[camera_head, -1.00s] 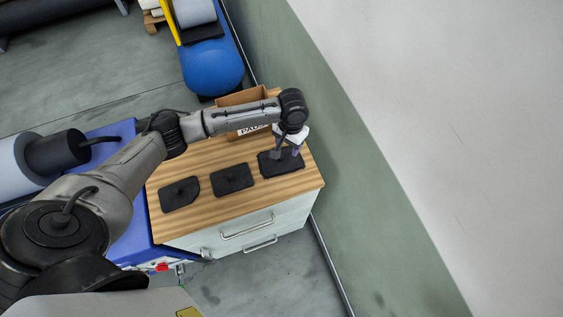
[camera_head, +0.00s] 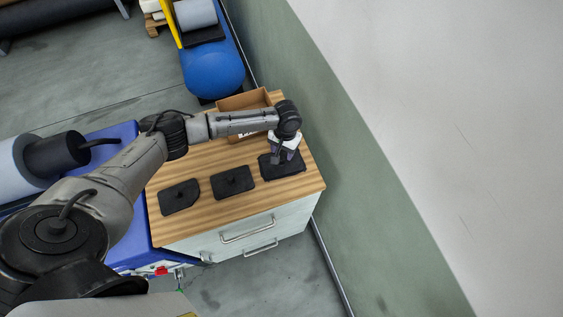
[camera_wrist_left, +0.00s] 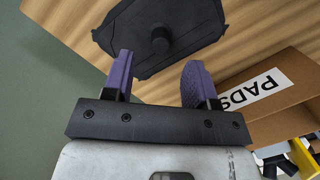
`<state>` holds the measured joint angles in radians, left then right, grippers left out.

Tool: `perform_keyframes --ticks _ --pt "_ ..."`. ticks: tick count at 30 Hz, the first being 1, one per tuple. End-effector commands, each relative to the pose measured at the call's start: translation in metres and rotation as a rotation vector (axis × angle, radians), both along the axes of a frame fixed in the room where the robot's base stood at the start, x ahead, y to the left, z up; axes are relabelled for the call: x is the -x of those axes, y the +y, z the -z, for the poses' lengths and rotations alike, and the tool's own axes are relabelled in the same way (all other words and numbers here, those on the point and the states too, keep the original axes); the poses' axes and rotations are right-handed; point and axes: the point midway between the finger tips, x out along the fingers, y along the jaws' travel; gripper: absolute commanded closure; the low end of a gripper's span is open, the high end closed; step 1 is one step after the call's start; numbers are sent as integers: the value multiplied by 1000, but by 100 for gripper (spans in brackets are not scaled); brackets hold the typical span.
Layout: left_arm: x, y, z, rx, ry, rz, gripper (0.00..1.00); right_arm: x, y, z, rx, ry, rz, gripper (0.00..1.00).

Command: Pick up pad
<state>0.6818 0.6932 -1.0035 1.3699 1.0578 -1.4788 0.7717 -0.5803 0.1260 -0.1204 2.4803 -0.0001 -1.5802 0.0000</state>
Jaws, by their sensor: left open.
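Three flat black pads lie in a row on the wooden cabinet top: a left pad (camera_head: 179,196), a middle pad (camera_head: 232,182) and a right pad (camera_head: 283,168). Each has a small raised knob. My left gripper (camera_head: 281,157) is over the right pad. In the left wrist view that pad (camera_wrist_left: 190,50) lies beyond the two purple fingers (camera_wrist_left: 155,72), which are apart with nothing between them. The knob shows just ahead of the fingertips. I cannot tell whether the fingertips touch the pad. My right gripper is not in view.
An open cardboard box (camera_head: 243,102) stands at the back of the wooden top (camera_head: 213,215); its PADS label shows in the left wrist view (camera_wrist_left: 255,90). A green and white wall (camera_head: 350,160) runs close along the right. A blue tank (camera_head: 213,70) stands behind.

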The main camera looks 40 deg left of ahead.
Motion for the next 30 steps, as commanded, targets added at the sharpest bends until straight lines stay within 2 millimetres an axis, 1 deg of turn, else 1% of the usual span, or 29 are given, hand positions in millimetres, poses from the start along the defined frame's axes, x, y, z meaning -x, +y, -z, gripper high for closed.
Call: perform_keyframes --ticks 6,9,12,15,21,23,30 --pt "6 -1 26 -1 2 0 48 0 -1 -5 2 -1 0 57" --pt "8 -1 38 0 2 0 48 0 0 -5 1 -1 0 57" --pt "9 -2 46 -1 1 0 48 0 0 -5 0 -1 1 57" --pt "9 -2 49 -1 0 1 48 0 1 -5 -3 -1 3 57" --pt "9 -2 49 0 0 1 48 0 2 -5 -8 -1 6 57" --pt "9 -2 49 -1 0 1 52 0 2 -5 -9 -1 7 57" --pt "9 -2 49 -1 0 1 74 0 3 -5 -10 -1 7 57"
